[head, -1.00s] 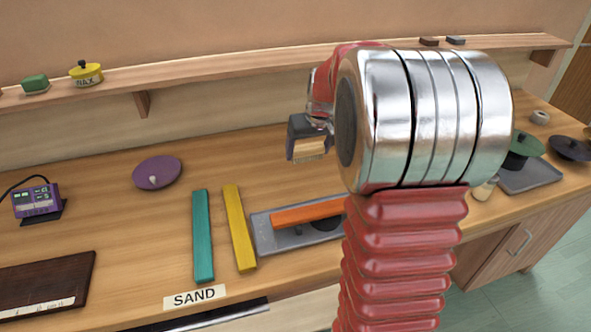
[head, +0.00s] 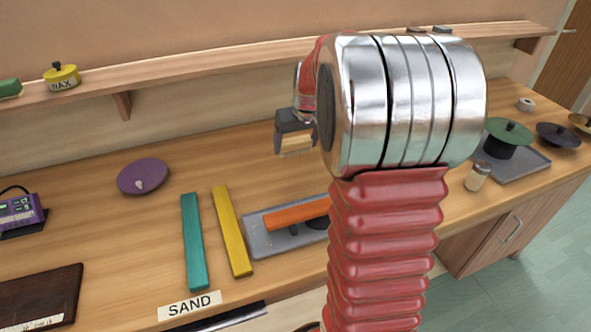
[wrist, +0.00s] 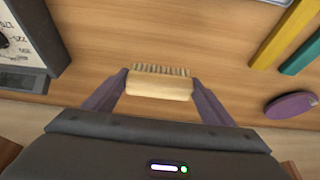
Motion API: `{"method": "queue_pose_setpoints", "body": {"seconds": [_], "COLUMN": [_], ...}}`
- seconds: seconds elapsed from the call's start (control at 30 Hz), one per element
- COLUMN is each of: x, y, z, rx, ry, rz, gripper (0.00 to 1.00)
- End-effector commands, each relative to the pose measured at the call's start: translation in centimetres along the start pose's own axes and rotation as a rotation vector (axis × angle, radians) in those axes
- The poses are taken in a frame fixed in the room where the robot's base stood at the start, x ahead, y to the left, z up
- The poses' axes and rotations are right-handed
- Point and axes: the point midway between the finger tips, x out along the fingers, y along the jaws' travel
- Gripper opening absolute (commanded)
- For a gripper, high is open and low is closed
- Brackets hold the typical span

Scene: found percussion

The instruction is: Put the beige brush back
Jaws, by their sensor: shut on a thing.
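The beige brush (wrist: 160,84) has a pale wooden body and grey bristles. In the wrist view it sits between the two purple fingers of my gripper (wrist: 158,90), which are shut on its ends. In the head view the brush (head: 295,143) hangs below my gripper (head: 294,150), above the wooden bench (head: 90,215). Part of my gripper is hidden behind my own arm in the head view.
A grey tray (head: 262,240) with an orange bar (head: 300,213) stands below. Yellow (head: 233,230) and teal (head: 194,240) bars lie left of it, near a purple disc (head: 143,177). A shelf (head: 200,68) runs along the wall, holding a yellow WAX tin (head: 62,77).

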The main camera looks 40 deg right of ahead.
Motion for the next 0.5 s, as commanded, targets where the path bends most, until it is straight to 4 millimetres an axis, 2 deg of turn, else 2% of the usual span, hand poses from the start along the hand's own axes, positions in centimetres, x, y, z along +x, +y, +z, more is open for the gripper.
{"method": "queue_pose_setpoints", "body": {"seconds": [0.23, 0.33, 0.5], "x": [3.7, 4.4, 4.6], "y": [0.0, 0.0, -0.1], "z": [1.6, 1.9, 1.9], "rx": [0.000, -0.001, -0.002], "ry": [-0.002, -0.001, 0.001], "rz": [-0.001, -0.001, 0.000], "gripper": [0.55, 0.55, 0.55]}}
